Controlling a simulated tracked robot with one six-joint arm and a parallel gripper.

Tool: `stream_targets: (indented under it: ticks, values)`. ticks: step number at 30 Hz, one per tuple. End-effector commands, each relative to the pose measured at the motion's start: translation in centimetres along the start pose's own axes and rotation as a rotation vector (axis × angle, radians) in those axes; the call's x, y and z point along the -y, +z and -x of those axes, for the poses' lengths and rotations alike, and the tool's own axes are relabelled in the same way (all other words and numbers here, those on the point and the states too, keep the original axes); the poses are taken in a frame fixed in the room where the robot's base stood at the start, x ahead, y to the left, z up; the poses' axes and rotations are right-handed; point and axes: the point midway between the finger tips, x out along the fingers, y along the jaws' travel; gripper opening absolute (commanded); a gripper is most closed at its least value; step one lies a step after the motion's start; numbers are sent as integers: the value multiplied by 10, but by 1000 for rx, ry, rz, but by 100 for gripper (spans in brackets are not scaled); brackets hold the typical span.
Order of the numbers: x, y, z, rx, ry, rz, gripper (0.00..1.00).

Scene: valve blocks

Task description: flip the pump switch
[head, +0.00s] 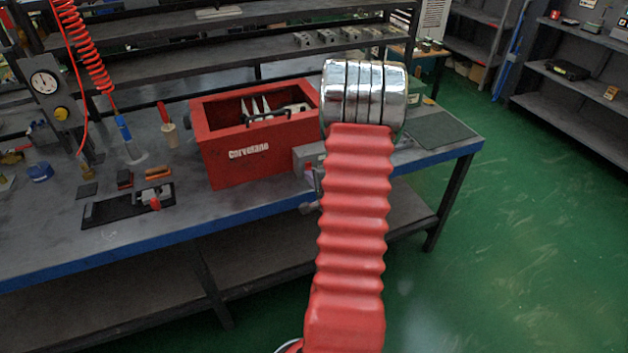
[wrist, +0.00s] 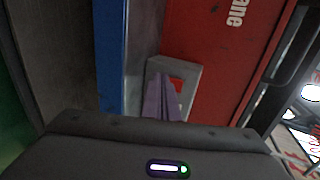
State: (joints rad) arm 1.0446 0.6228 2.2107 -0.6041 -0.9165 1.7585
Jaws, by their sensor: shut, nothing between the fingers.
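The pump switch is a grey box with a red part in its face (wrist: 190,76), seen in the wrist view beside the red box. In the head view a grey box (head: 305,156) shows at the right end of the red box, partly hidden by my arm. My gripper (wrist: 161,84) is shut and empty, its purplish-grey fingers right in front of the switch and covering part of its face. I cannot tell whether the fingertips touch it, or which way the switch is set. In the head view my arm hides most of the gripper.
A red toolbox (head: 240,150) with tools in it stands on the blue-edged workbench (head: 65,232) close to the switch. A black tray with a clamp (head: 130,205) and small parts lie to the left.

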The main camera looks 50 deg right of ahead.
Motion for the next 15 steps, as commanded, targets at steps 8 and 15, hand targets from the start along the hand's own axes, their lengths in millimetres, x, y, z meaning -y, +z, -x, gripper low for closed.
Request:
stream_targets:
  ticks: [8, 15]
  values:
    - [0, 0, -2, 0, 0, 0, 0]
    - [-2, 0, -7, 0, 0, 0, 0]
